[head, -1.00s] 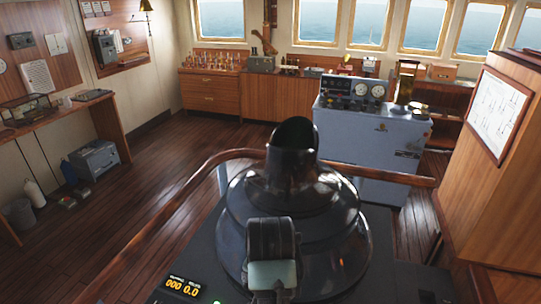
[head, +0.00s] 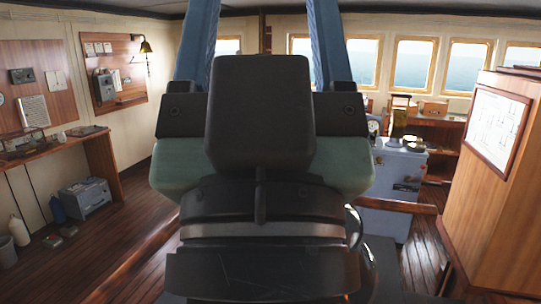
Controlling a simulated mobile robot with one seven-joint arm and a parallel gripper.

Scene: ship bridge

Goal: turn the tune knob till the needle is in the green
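My gripper (head: 263,25) fills the middle of the head view, pointing up and away. Its two blue fingers stand well apart with a clear gap between them, and nothing shows in the gap. The fingertips run out of the top of the picture. I cannot make out a tune knob, a needle or a green band. A boxy set (head: 22,145) lies on the left desk, too small to read. The blue-grey console (head: 392,190) is mostly hidden behind my gripper; only its right part shows.
A wooden desk (head: 90,132) runs along the left wall, with a grey box (head: 86,197) and bottles on the floor below. A wooden cabinet (head: 480,210) stands at the right. A wooden rail (head: 400,206) crosses behind my gripper.

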